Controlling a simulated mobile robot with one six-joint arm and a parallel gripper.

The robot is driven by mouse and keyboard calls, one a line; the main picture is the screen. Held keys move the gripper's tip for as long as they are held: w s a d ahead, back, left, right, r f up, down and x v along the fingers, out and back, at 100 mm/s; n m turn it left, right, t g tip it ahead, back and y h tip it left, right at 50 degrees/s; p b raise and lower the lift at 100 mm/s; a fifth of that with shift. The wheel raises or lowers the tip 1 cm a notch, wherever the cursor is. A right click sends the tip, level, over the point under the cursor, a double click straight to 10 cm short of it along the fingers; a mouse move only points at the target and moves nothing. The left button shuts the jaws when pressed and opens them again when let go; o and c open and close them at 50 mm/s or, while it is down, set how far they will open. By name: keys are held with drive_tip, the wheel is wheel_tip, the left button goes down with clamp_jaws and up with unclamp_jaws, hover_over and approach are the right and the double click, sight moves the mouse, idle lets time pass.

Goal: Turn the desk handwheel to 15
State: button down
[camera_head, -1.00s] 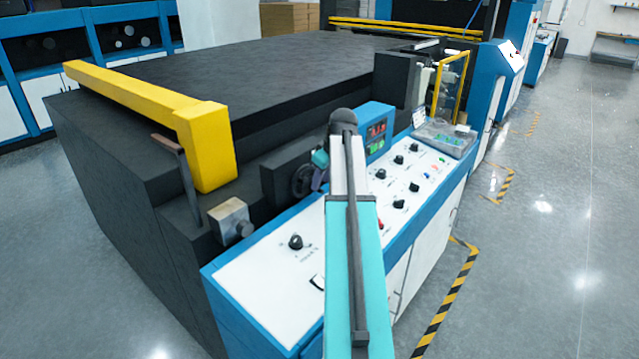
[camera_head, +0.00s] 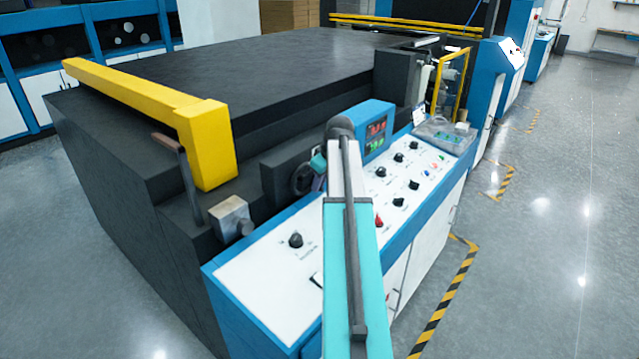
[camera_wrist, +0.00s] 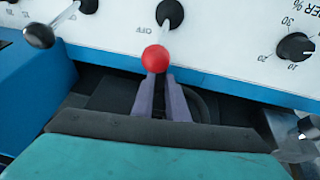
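The desk handwheel (camera_head: 302,179) is a small dark wheel on the near side of the black block beside the control desk. My arm partly covers its right side in the head view. My gripper (camera_head: 319,183) is right at the wheel's right side. In the wrist view two purple fingers of my gripper (camera_wrist: 161,76) point up the picture with a narrow dark gap between them. A dark curved rim of the handwheel (camera_wrist: 207,104) shows just right of them. A red ball knob hides the fingertips. I cannot tell whether they touch the wheel. No scale reading is legible.
The white control panel (camera_head: 265,275) carries several black knobs. The red ball-ended lever (camera_wrist: 155,58) and a black-ended lever (camera_wrist: 39,35) stick out close to my gripper. A blue display box (camera_head: 375,128) stands behind my arm. A metal block (camera_head: 229,215) sits left of the wheel.

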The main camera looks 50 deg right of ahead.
drive_tip(key=shift+d+f+y, duration=0.1)
drive_tip(key=shift+y, duration=0.2)
drive_tip(key=shift+f+y+p, duration=0.2)
drive_tip(key=shift+y+p, duration=0.2)
drive_tip(key=shift+y, duration=0.4)
drive_tip(key=shift+a+f+m+y, duration=0.1)
drive_tip(key=shift+f+m+y, duration=0.1)
drive_tip(key=shift+y, duration=0.35)
drive_tip(key=shift+a+f+m+y, duration=0.1)
drive_tip(key=shift+m+y, duration=0.1)
drive_tip(key=shift+y, duration=0.35)
drive_tip(key=shift+a+f+m+y, duration=0.2)
drive_tip(key=shift+a+y, duration=0.1)
drive_tip(key=shift+y, duration=0.5)
drive_tip(key=shift+a+f+m+y, duration=0.1)
drive_tip(key=shift+a+m+y, duration=0.15)
drive_tip(key=shift+y, duration=0.55)
drive_tip(key=c, duration=1.7)
unclamp_jaws()
drive_tip(key=shift+c, duration=0.2)
drive_tip(key=shift+s+r, duration=0.1)
